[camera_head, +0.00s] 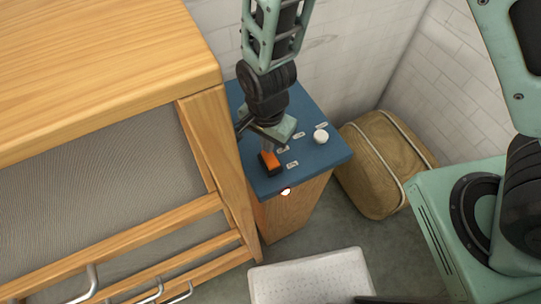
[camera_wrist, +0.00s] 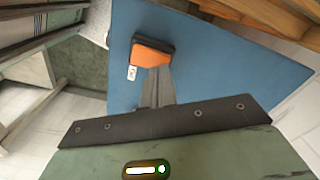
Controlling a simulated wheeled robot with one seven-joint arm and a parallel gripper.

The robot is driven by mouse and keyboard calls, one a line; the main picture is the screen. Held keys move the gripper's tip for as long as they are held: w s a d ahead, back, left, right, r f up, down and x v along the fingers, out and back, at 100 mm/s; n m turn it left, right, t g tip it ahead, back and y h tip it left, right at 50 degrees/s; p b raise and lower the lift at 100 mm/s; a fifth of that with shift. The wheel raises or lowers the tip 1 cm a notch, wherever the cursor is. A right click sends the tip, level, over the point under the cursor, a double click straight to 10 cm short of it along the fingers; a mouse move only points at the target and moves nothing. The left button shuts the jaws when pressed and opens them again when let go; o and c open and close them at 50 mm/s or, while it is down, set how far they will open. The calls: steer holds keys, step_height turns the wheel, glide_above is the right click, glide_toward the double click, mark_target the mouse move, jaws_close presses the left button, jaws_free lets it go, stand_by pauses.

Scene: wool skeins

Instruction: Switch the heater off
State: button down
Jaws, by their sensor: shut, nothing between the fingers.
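An orange rocker switch (camera_head: 268,158) in a dark housing sits on the blue top panel (camera_head: 325,157) of a wooden stand. My gripper (camera_head: 267,149) points down at the switch from above, its fingers shut and empty. In the wrist view the closed fingertips (camera_wrist: 158,70) overlap the near edge of the orange switch (camera_wrist: 153,53); I cannot tell whether they touch it. A small lamp (camera_head: 286,191) on the panel's front edge glows. The labels by the switch are too small to read.
A white round knob (camera_head: 320,136) stands on the panel to the right of the switch. A tall wooden cabinet (camera_head: 110,45) with hooks stands close on the left. A tan padded case (camera_head: 370,170) leans by the wall at right. A white perforated box (camera_head: 310,277) is in front.

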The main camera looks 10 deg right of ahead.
steer(key=shift+f+b, duration=0.55)
steer(key=shift+f, duration=0.3)
stand_by(0.4)
step_height(320, 180, up, 7)
steer(key=p, duration=0.6)
steer(key=shift+p, duration=0.35)
stand_by(0.4)
steer(key=s+d+r+n+b, duration=0.8)
steer(key=s+r+n, duration=0.3)
steer(key=n, duration=0.5)
steer(key=shift+r+n+y+b, duration=0.3)
steer(key=shift+r+b, duration=0.3)
steer(key=shift+b, duration=0.2)
